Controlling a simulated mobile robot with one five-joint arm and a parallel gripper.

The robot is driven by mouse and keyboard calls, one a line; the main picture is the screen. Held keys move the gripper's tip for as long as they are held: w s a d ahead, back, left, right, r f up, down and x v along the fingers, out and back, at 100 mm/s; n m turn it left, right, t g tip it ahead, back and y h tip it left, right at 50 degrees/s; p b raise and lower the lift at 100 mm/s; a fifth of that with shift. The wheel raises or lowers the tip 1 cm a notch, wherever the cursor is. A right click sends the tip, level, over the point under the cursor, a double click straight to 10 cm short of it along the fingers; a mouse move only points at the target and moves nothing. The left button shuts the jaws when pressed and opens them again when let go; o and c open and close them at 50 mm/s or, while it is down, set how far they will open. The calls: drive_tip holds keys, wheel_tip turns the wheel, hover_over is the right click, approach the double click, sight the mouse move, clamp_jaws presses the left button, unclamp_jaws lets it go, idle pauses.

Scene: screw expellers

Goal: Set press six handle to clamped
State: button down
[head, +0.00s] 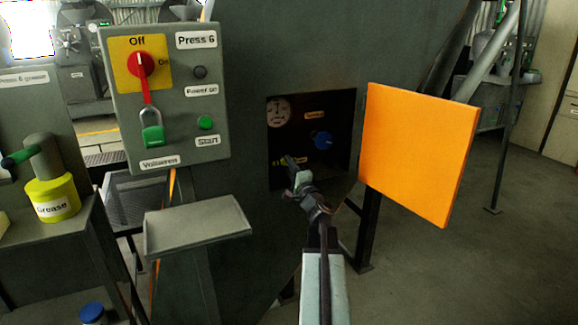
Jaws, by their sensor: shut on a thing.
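The Press 6 panel (165,105) stands at upper left, with a red-and-yellow Off/On switch (141,66) whose pointer is at Off. My gripper (291,162) reaches into the lower left of this recess and is shut on a handle there. The gripper hides most of this handle, so its position and the wording of the label beside it cannot be read.
An orange door panel (418,150) stands open at the right of the recess, close to my arm. A grey shelf (198,228) juts out below the panel. A yellow grease can (54,200) stands at far left. The floor at right is clear.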

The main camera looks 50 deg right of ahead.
idle(0.3)
drive_tip(key=c, duration=1.3)
unclamp_jaws()
drive_tip(key=shift+c, duration=0.2)
drive_tip(key=b+v, duration=0.2)
drive_tip(key=v, duration=0.6)
drive_tip(key=shift+f, duration=0.1)
